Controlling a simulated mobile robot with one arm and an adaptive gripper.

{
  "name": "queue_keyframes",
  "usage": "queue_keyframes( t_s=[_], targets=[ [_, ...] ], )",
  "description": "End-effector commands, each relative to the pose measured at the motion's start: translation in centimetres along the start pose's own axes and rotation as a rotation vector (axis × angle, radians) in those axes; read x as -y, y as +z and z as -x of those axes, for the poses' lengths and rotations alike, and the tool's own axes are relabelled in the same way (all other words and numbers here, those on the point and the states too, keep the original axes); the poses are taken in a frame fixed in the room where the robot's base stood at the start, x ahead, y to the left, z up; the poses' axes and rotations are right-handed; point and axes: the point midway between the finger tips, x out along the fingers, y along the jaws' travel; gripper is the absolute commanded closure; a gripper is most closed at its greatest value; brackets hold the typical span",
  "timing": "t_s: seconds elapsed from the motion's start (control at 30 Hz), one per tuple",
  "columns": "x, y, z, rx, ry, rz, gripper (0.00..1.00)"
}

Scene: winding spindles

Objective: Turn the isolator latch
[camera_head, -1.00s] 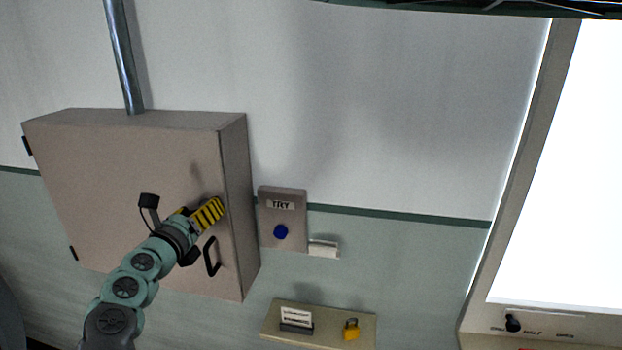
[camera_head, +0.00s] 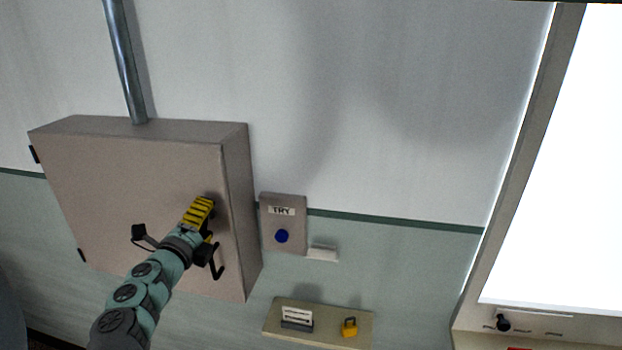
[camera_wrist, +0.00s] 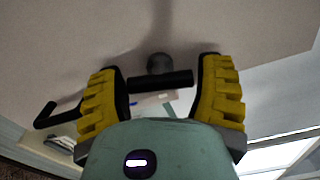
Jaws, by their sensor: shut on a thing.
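The isolator latch shows in the wrist view as a black bar (camera_wrist: 160,86) in front of a round dark hub (camera_wrist: 160,62) on the cabinet door. My gripper (camera_wrist: 162,78) has its yellow ribbed fingers at the two ends of this bar and is shut on it. In the head view my gripper (camera_head: 199,211) is against the right part of the front of the beige cabinet (camera_head: 110,190) and hides the latch. How far the latch is turned cannot be told from the head view.
A black door handle (camera_head: 217,264) sits just below my gripper; it also shows in the wrist view (camera_wrist: 50,117). A TRY box (camera_head: 284,222) with a blue button is right of the cabinet. A shelf (camera_head: 330,335) below holds a card holder (camera_head: 297,319) and yellow padlock (camera_head: 349,328).

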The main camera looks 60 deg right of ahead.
Motion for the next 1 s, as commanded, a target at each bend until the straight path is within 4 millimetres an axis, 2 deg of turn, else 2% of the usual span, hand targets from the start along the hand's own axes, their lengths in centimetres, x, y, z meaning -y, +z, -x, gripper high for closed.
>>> queue_keyframes(
  t_s=[0.4,1.0],
  targets=[
    [0.11,-0.13,-0.06,-0.004,-0.001,0.211,0.67],
    [0.05,-0.13,-0.05,-0.003,-0.002,0.25,0.67]
  ],
)
